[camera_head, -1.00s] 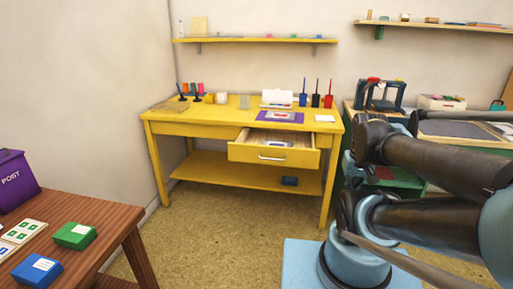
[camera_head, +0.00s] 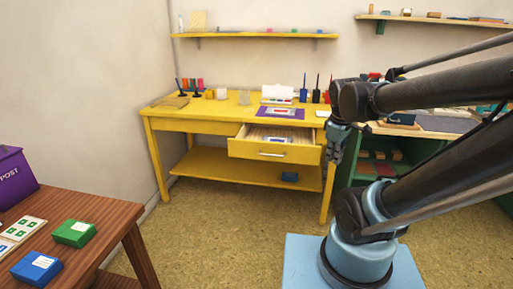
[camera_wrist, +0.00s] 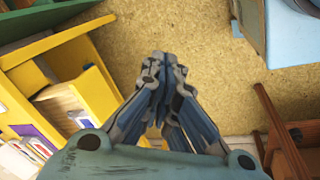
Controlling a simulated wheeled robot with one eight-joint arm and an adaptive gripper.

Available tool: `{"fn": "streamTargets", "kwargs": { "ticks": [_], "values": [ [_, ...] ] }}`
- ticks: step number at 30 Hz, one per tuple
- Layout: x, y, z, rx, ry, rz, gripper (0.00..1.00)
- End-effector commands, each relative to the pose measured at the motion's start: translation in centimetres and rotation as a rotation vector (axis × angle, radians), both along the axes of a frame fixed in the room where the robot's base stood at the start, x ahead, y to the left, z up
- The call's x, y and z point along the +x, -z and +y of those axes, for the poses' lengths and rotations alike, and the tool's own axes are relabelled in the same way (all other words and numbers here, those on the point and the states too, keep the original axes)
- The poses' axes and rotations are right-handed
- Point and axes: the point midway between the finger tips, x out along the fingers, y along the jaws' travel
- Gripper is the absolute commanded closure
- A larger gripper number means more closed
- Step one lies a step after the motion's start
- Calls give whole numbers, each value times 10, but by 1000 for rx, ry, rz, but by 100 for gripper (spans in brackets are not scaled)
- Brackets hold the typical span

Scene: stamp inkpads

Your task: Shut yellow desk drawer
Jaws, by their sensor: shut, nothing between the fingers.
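The yellow desk (camera_head: 186,117) stands against the back wall. Its drawer (camera_head: 272,151) is pulled out at the right side of the desk front, with a silver handle (camera_head: 272,154) and a small item inside. In the wrist view the open drawer (camera_wrist: 86,92) shows at the left. My gripper (camera_head: 335,152) hangs just right of the drawer in the head view, and apart from the drawer in the wrist view (camera_wrist: 160,62). Its fingers are together and hold nothing.
A brown table (camera_head: 104,214) at the front left bears a green box (camera_head: 73,233) and a blue box (camera_head: 36,267). A green cabinet (camera_head: 346,183) stands right of the desk. The floor (camera_head: 215,230) before the desk is clear.

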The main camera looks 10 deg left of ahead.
Motion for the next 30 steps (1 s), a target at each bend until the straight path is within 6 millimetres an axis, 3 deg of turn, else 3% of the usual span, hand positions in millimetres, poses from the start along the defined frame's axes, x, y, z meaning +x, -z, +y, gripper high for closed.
{"fn": "streamTargets", "kwargs": {
  "ticks": [8, 15, 24, 30],
  "values": [
    [63, -18, 66, -155, -584, -10, 100],
    [107, -21, 140, -300, -1087, -22, 100],
    [141, -7, 248, -494, -1684, -35, 100],
    [147, 5, 299, -588, -1943, -41, 100]
  ]
}}
